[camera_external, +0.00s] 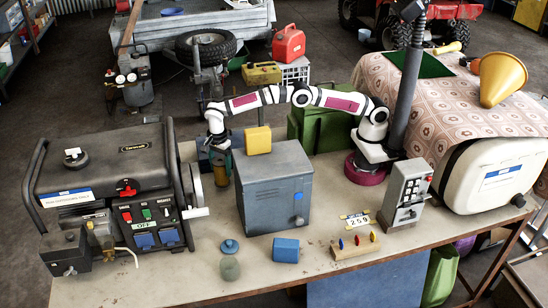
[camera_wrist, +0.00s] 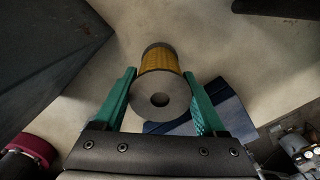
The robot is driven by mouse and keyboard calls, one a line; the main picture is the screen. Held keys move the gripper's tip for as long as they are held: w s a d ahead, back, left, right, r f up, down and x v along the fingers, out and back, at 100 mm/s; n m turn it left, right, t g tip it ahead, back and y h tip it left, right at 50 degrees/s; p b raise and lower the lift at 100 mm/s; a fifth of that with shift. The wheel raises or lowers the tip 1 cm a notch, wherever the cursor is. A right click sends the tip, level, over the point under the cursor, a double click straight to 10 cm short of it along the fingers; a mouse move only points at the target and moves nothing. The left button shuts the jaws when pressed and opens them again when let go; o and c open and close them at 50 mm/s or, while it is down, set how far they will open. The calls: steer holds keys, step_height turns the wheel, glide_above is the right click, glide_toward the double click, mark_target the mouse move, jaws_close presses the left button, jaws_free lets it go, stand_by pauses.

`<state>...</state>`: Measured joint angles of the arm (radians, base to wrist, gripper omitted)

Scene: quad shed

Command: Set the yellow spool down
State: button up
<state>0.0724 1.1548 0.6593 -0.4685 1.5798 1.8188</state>
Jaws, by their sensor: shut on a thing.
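The yellow spool (camera_wrist: 160,58) has grey end flanges and a hole in the near one. It lies between the green fingers of my gripper (camera_wrist: 161,73) in the wrist view, which are shut on it. In the external view my gripper (camera_external: 219,157) points down behind the left side of the grey cabinet, beside the generator. The spool (camera_external: 221,176) shows small and upright there, low between the fingers, over the bench (camera_external: 150,283). I cannot tell whether its bottom touches the bench.
The generator (camera_external: 110,185) stands to the left. A dark blue object (camera_wrist: 228,108) lies close to the right finger. Bare bench surface shows beyond the spool.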

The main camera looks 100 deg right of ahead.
mark_target(222, 176)
steer(key=shift+f, duration=1.95)
steer(key=o, duration=1.6)
steer(key=shift+f, duration=0.15)
steer(key=shift+c, duration=0.2)
step_height(222, 176, up, 11)
steer(key=shift+r, duration=0.1)
steer(key=shift+s+a+r, duration=0.1)
steer(key=shift+s+r, duration=0.05)
steer(key=shift+r, duration=0.7)
steer(key=s+a+r+n, duration=0.2)
steer(key=s+r+n, duration=0.35)
steer(key=s, duration=0.25)
steer(key=s+a+r+n, duration=0.2)
steer(key=s+r+n, duration=0.35)
steer(key=s, duration=0.25)
steer(key=s+a+f+n, duration=0.1)
steer(key=s+f+n, duration=0.1)
steer(key=s, duration=0.7)
steer(key=s+a+f+n+y, duration=0.1)
steer(key=s+f+n, duration=0.1)
steer(key=s+n, duration=0.3)
steer(key=s+a+f+n, duration=0.1)
steer(key=s+f+n, duration=0.2)
steer(key=s, duration=1)
steer(key=shift+s+a+n+y, duration=0.2)
steer(key=shift+n+y, duration=0.1)
steer(key=shift+y, duration=0.1)
